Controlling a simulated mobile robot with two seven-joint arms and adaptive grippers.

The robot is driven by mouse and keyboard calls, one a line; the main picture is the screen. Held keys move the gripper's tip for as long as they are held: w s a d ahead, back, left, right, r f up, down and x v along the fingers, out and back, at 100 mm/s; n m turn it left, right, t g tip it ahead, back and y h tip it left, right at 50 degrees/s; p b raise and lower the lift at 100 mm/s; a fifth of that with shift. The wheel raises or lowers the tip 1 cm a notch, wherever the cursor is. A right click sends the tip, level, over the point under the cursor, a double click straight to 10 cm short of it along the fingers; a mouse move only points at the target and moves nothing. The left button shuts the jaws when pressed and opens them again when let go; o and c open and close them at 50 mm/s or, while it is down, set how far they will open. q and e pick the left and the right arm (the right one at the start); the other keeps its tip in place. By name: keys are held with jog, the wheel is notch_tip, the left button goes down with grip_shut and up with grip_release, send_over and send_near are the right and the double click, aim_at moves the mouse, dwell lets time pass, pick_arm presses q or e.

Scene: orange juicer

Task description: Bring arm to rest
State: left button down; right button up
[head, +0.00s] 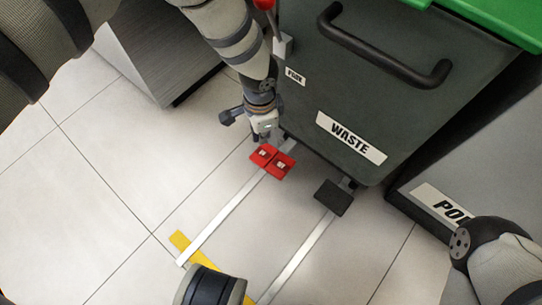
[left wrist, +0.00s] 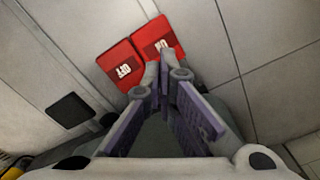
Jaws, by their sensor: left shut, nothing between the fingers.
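My left gripper (head: 268,138) points down at the floor in front of the waste bin. It is shut and empty. In the left wrist view its fingertips (left wrist: 160,72) are together. They overlap the near edge of the red pedals in that picture; I cannot tell whether they touch. The ON pedal (left wrist: 158,40) and the OFF pedal (left wrist: 120,66) lie side by side. Both red pedals (head: 272,161) also show in the head view, just below the gripper. My right gripper is out of view; only parts of my arm show at the lower right.
The dark bin labelled WASTE (head: 345,95) has a black handle (head: 385,50) and stands close to the right of my left arm. A black pedal (head: 333,198) lies right of the red ones. A red-knobbed lever (head: 264,5) is above. The tiled floor (head: 110,190) at left is clear.

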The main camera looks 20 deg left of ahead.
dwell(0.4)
